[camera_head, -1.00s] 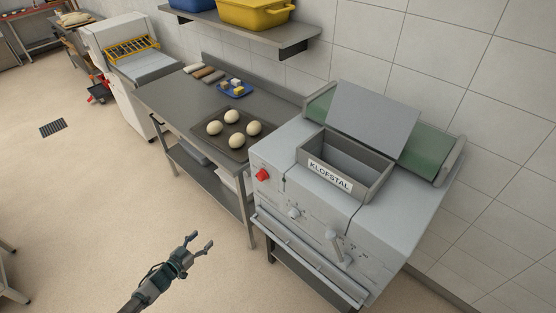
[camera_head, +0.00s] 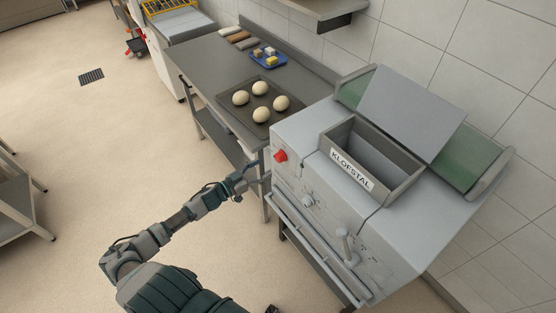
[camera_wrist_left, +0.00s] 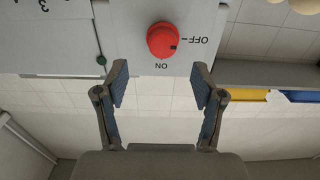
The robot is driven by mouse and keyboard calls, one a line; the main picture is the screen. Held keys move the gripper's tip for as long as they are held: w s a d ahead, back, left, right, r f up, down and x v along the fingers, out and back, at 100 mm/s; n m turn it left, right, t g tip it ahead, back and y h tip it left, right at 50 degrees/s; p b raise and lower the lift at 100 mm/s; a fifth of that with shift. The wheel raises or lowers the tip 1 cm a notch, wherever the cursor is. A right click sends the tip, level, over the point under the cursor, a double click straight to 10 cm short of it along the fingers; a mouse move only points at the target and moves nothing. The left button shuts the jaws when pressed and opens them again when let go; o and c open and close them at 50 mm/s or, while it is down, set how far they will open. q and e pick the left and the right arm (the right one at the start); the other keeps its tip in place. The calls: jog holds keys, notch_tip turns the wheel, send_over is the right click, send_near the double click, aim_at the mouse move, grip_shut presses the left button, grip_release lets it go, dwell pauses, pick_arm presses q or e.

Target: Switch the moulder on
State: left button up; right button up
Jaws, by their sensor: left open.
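The moulder (camera_head: 420,205) is a light grey machine with a hopper labelled KLOFSTAL. Its red knob (camera_head: 280,155) sits on the front panel near the left corner. In the left wrist view the red knob (camera_wrist_left: 160,38) shows large, near the top. Its dark mark points to the OFF label; the ON label is on another side, and the lettering appears upside down. My left gripper (camera_wrist_left: 160,84) is open and empty, its fingers apart and short of the knob. In the head view my left gripper (camera_head: 255,179) is close to the panel, just below and left of the knob.
Left of the moulder is a steel table (camera_head: 207,75) with a dark tray (camera_head: 240,115) of several dough balls and a blue tray (camera_head: 281,63). A lever (camera_head: 345,245) and a front rail (camera_head: 305,240) stick out from the moulder.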

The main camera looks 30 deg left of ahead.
aim_at(276, 159)
pick_arm(q)
jog(key=x, duration=0.4)
jog(key=a+x, duration=0.1)
jog(key=x, duration=0.1)
jog(key=shift+w+d+f, duration=0.1)
jog(key=shift+w+d, duration=0.05)
jog(key=shift+w, duration=0.3)
jog(key=shift+w+d, duration=0.35)
jog(key=shift+d, duration=0.25)
jog(key=shift+c, duration=0.3)
jog(key=shift+a, duration=0.1)
jog(key=c, duration=0.8)
jog(key=shift+a, duration=0.15)
jog(key=c, duration=0.3)
pick_arm(e)
jog(key=shift+w+a+r, duration=0.15)
jog(key=shift+w+a, duration=0.05)
jog(key=shift+a, duration=0.25)
